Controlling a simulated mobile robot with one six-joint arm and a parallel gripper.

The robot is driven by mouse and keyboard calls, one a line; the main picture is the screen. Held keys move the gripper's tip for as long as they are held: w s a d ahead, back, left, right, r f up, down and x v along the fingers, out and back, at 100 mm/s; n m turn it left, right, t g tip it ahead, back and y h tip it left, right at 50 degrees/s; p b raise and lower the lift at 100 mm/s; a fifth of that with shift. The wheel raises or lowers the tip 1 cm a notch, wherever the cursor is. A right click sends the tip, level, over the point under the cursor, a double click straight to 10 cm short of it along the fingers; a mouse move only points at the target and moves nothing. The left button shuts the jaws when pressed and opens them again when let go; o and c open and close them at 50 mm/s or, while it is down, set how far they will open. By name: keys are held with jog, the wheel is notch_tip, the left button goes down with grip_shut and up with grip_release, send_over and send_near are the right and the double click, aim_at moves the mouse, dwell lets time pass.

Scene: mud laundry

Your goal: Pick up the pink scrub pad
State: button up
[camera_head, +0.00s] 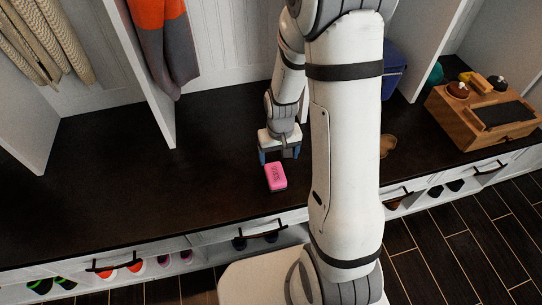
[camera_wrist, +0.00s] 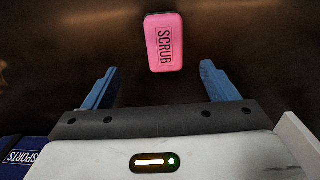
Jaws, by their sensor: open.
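The pink scrub pad (camera_head: 275,177) lies flat on the dark bench top, near its front edge. It has the word SCRUB on top in black. In the wrist view the pad (camera_wrist: 164,42) is at the top middle, ahead of the fingertips and a little right of the centre between them. My gripper (camera_head: 279,156) is just behind the pad, pointing down, with blue fingers spread. In the wrist view my gripper (camera_wrist: 160,80) is open with nothing between its fingers. The pad looks apart from both fingers.
A wooden box (camera_head: 483,112) with brushes stands at the right end of the bench. A brown object (camera_head: 387,145) lies right of my arm. A blue bin (camera_head: 393,75) stands behind it. Upright dividers split the bench's back. The bench left of the pad is clear.

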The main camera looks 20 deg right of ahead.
aim_at(276, 173)
jog(key=f, duration=0.7)
jog(key=f+b, duration=0.1)
jog(key=f, duration=0.3)
jog(key=shift+w+a+f, duration=0.1)
jog(key=shift+w+a, duration=0.2)
jog(key=shift+a, duration=0.05)
jog(key=c, duration=1.1)
notch_tip(276, 173, up, 10)
jog(key=shift+r+p, duration=0.1)
jog(key=shift+p, duration=0.9)
jog(key=shift+c, duration=0.2)
